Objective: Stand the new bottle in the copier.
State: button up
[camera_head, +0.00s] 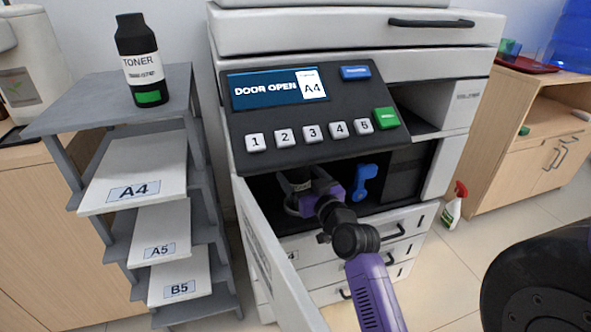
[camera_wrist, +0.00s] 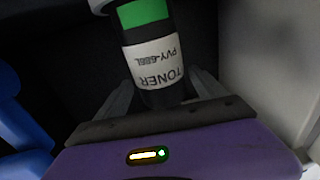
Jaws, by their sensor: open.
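A black toner bottle (camera_head: 139,62) with a white TONER label and a green patch stands upright on top of the grey rack. A second black toner bottle (camera_head: 299,179) is inside the open copier (camera_head: 352,124), partly hidden by the panel and my gripper. It also shows in the wrist view (camera_wrist: 155,52), with a similar label and green patch. My gripper (camera_head: 307,198) is open inside the copier bay, its fingers on either side of this bottle. I cannot tell if they touch it. Which bottle is the new one is not marked.
The copier door (camera_head: 272,262) hangs open at the left. A blue lever (camera_head: 364,183) is right of my gripper in the bay. The screen (camera_head: 278,88) reads DOOR OPEN. The rack (camera_head: 62,118) holds A4, A5 and B5 paper. A spray bottle (camera_head: 453,208) stands on the floor.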

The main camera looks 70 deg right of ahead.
jog(key=v, duration=0.9)
dwell(0.4)
